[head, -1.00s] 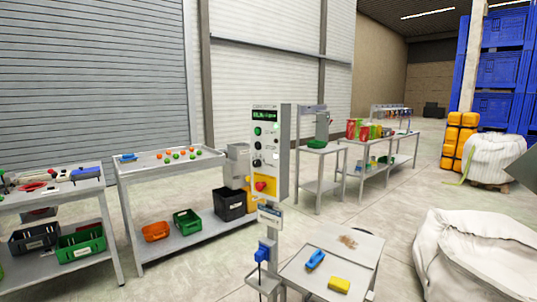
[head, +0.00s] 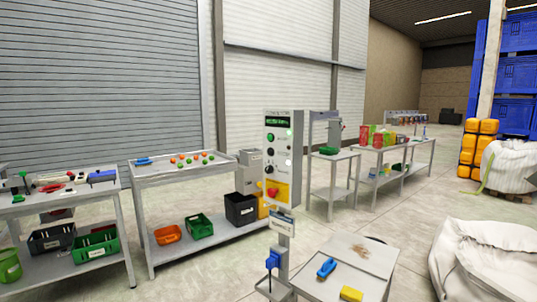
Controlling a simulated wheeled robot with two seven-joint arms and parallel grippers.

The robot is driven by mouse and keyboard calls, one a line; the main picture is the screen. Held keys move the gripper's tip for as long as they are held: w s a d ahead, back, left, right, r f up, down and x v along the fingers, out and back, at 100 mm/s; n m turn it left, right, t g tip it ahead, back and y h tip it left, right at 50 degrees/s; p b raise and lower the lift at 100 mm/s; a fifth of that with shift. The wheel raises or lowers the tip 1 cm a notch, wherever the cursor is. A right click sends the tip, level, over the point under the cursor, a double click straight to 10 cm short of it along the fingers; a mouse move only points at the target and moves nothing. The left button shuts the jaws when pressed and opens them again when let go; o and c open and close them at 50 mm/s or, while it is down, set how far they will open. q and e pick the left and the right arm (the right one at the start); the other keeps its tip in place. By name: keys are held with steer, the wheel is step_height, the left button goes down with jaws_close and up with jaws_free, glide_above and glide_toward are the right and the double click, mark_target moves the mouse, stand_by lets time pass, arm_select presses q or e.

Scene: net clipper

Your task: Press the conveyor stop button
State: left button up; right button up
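A grey control box (head: 279,160) stands on a post near the middle of the head view. It has a green lit display (head: 278,121) at the top and a green button (head: 271,137) below it. A black knob (head: 270,162) sits lower on its face. A red button (head: 272,193) sits on a yellow panel at the bottom of the box. Its label is too small to read. Neither of my grippers shows in the head view.
A small table (head: 365,254) with a blue tool (head: 327,267) and a yellow block (head: 351,294) stands in front, right of the post. A white bulk bag (head: 480,270) fills the lower right. Workbenches with bins stand left.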

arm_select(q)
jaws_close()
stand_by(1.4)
